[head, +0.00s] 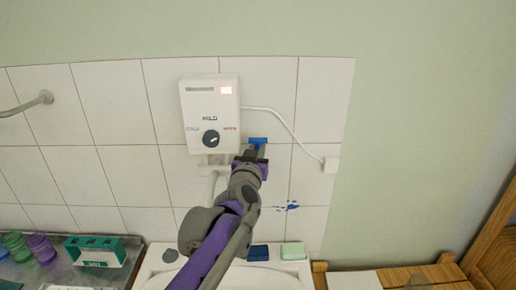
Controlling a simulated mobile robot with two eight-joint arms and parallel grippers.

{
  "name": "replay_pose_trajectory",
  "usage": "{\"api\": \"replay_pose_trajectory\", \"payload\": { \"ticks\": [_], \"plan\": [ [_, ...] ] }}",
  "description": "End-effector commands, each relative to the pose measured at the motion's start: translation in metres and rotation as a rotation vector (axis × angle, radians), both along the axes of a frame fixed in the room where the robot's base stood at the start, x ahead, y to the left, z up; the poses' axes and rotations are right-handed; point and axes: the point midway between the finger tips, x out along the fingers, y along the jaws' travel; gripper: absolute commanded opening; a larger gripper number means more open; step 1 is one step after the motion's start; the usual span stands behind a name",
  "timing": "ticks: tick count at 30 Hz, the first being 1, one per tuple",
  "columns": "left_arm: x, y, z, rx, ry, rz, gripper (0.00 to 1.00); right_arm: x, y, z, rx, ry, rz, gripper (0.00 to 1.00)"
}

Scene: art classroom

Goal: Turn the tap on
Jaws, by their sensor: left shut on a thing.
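A white water heater box (211,100) with a dark round dial hangs on the tiled wall. The tap's pale pipe (211,170) runs below it, with a spout bending down, partly hidden by my arm. A blue tap handle (258,140) shows just right of the heater's lower edge. My left gripper (257,151) reaches up to it and is shut on the blue handle; the fingers are small and partly hidden by the wrist. I cannot see any water running. My right gripper is not in view.
A white sink (155,264) lies below, with a dark blue sponge (258,252) and a pale green one (293,251) at its back edge. A green box (96,251) stands left. A white cable runs to a wall box (331,164) at the right.

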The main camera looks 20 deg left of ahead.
Motion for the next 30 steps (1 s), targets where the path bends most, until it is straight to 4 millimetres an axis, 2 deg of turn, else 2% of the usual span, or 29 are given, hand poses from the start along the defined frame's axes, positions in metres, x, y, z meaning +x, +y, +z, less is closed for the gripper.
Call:
{"api": "replay_pose_trajectory", "payload": {
  "ticks": [5,14,21,30],
  "plan": [
    [0.0,0.0,0.001,0.007,-0.02,0.002,0.0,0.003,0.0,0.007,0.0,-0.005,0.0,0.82],
    [-0.011,-0.003,0.002,0.049,-0.171,0.002,0.0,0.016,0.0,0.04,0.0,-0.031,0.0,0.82],
    [-0.021,-0.006,-0.004,0.089,-0.305,0.001,0.0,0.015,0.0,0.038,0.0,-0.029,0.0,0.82],
    [-0.023,-0.007,-0.004,0.093,-0.322,-0.001,0.0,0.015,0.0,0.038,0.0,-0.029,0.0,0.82]
  ]
}}
